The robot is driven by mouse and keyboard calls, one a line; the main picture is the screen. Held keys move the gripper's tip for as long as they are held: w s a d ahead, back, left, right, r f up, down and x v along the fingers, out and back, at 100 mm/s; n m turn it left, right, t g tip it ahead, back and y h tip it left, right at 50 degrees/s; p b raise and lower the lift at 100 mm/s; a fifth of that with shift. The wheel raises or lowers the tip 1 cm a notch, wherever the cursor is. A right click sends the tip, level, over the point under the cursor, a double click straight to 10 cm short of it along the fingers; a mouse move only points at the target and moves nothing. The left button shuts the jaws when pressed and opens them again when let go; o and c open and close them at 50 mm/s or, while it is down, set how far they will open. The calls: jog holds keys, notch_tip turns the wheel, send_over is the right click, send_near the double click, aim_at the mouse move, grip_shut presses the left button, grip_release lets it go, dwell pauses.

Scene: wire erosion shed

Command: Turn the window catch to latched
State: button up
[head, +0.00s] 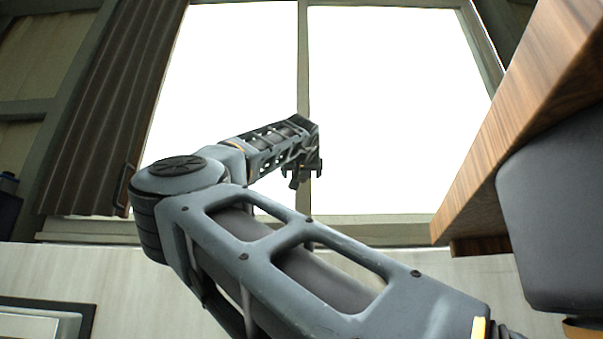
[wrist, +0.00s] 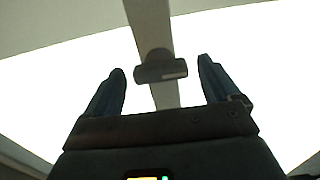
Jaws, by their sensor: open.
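The window catch (wrist: 160,68) is a small dark piece on the pale window bar (wrist: 150,20) in the wrist view. Its short lever lies crosswise to that bar, with a lighter mark towards its right end. My gripper (wrist: 162,82) is open, with one dark finger on each side of the catch and a visible gap at both sides. I cannot tell how far the fingertips are from the catch in depth. In the head view my gripper (head: 304,171) is in front of the bright window (head: 400,110), near its middle bar (head: 303,60); the catch cannot be made out there.
A dark slatted shutter or curtain (head: 110,110) hangs left of the window. The sill (head: 390,229) runs below it. A wooden-edged surface (head: 530,110) and a dark rounded block (head: 560,210) stand close at the right. The space before the panes looks clear.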

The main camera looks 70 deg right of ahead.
jog(key=shift+w+d, duration=0.1)
jog(key=shift+d, duration=0.05)
jog(key=c, duration=1.1)
